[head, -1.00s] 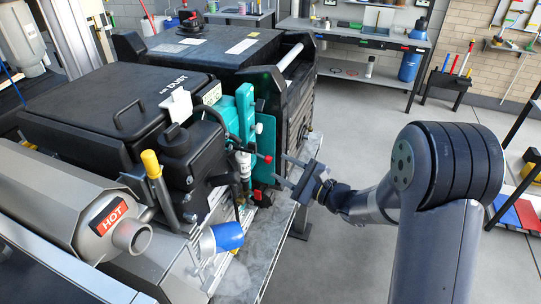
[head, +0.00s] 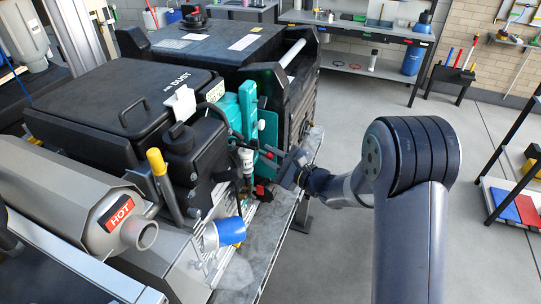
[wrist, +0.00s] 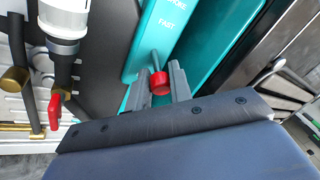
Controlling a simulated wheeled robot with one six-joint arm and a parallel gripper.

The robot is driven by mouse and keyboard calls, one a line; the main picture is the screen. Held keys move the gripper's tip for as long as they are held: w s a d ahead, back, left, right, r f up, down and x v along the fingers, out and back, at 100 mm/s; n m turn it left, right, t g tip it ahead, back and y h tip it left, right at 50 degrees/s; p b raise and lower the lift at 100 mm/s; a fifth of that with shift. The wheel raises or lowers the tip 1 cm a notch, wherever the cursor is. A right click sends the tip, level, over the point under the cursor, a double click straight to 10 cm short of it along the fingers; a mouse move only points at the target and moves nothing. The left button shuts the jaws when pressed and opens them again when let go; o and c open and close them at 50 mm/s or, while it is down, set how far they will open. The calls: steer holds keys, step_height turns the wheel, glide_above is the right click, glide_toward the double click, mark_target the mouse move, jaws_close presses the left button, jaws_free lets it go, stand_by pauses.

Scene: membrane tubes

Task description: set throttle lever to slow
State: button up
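The throttle lever's red knob (wrist: 160,86) is on a thin stem in front of a teal panel (wrist: 165,40) in the wrist view. The panel's readable lettering is FAST, with part of CHOKE above it; no SLOW mark shows. My gripper (wrist: 159,84) has one finger on each side of the knob, and the knob fills the gap between them. It looks shut on the knob. In the head view my gripper (head: 268,153) reaches from the right to the teal panel (head: 248,112); the knob is hard to make out there.
A red valve handle (wrist: 56,108) on brass fittings is left of my gripper. The muffler marked HOT (head: 120,215), a yellow-topped handle (head: 156,162) and a blue cap (head: 229,231) are on the machine's near side. Open floor (head: 330,225) lies to the right.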

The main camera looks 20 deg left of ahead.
jaws_close()
steer(key=f+b, duration=0.1)
steer(key=b, duration=0.1)
steer(key=shift+b, duration=0.3)
steer(key=shift+a+y+b, duration=0.1)
steer(key=shift+y+b, duration=0.3)
steer(key=shift+b, duration=0.7)
steer(key=t+y+b, duration=0.1)
steer(key=b, duration=0.3)
steer(key=shift+a+f+m, duration=0.1)
steer(key=shift+f+m, duration=0.2)
steer(key=shift+m, duration=0.1)
steer(key=shift+r+b, duration=0.1)
steer(key=shift+b, duration=0.7)
steer(key=o, duration=0.5)
jaws_free()
steer(key=shift+r, duration=0.1)
